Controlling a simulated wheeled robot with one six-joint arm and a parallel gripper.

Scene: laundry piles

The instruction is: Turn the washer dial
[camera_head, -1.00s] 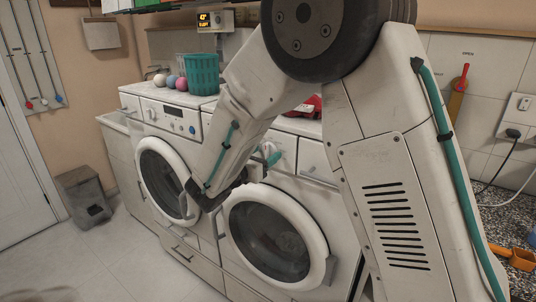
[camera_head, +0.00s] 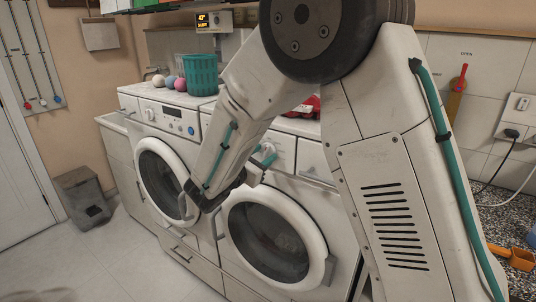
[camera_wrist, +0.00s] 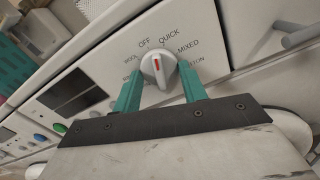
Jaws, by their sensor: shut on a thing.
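The washer dial (camera_wrist: 158,67) is a white round knob with a red mark, on the white front panel of the right-hand machine (camera_head: 318,184). In the wrist view the red mark points up, between the OFF and QUICK labels. MIXED and other labels curve around to the right and left. My gripper (camera_wrist: 160,72) has teal fingers on both sides of the dial and is shut on it. In the head view my gripper (camera_head: 265,159) is at the panel above the round door, and my arm hides part of the panel.
A second front loader (camera_head: 166,172) stands to the left. A teal basket (camera_head: 202,76) and several balls (camera_head: 180,83) sit on top. A handle (camera_wrist: 302,36) sticks out right of the dial.

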